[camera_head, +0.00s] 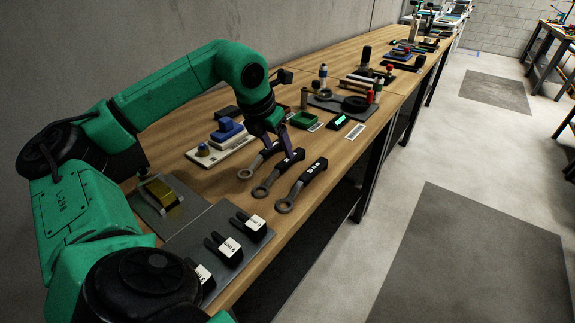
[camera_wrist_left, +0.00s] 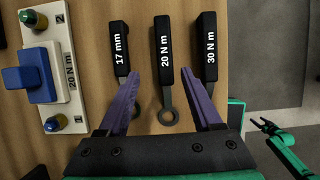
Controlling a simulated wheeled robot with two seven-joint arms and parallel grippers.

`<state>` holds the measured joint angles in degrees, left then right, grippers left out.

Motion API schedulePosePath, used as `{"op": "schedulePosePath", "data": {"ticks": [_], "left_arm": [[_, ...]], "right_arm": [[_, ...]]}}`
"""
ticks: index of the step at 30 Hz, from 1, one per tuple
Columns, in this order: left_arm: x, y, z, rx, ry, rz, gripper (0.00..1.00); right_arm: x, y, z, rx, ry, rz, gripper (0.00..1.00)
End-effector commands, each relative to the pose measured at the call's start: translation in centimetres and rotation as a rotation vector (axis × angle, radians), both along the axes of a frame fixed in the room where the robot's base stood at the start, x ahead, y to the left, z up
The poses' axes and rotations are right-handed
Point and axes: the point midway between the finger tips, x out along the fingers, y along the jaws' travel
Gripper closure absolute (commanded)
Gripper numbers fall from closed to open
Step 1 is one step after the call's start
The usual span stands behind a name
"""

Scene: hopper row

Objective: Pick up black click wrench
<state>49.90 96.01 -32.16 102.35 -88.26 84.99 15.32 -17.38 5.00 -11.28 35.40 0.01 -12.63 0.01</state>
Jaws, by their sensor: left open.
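Three black-handled wrenches lie side by side on the wooden bench. In the left wrist view their handles read 17 mm (camera_wrist_left: 119,45), 20 N m (camera_wrist_left: 164,50) and 30 N m (camera_wrist_left: 207,48). In the head view, the left (camera_head: 258,161), middle (camera_head: 279,172) and right (camera_head: 303,184) wrenches have grey ring ends toward the front. My left gripper (camera_head: 283,146) is open and empty above them, its purple fingers (camera_wrist_left: 160,78) either side of the 20 N m wrench. The fingers cover parts of the outer wrenches. A dark claw on a green arm, apparently my right gripper (camera_wrist_left: 267,128), shows small at right.
A white box with a blue block (camera_head: 228,136) stands left of the wrenches. A grey plate (camera_head: 222,218) with labelled black holders lies in front. A green tray (camera_head: 303,120) and several tools stand behind. The bench's right edge is close to the wrenches.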

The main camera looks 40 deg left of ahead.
Motion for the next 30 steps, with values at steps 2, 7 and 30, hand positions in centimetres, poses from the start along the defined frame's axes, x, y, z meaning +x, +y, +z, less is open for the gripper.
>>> {"op": "schedulePosePath", "data": {"ticks": [2,7,30], "left_arm": [[0.5,-0.1,-0.7,-0.002,0.001,-0.002,0.34],[2.1,-0.5,-3.6,-0.003,0.002,-0.001,0.34],[2.6,-0.4,-4.8,-0.002,-0.002,-0.002,1.0]], "right_arm": [[0.1,0.0,0.2,0.0,-0.001,0.0,0.25],[0.1,0.1,0.8,0.001,-0.002,0.0,0.25],[0.4,0.8,0.7,0.012,-0.007,0.002,0.25]]}}
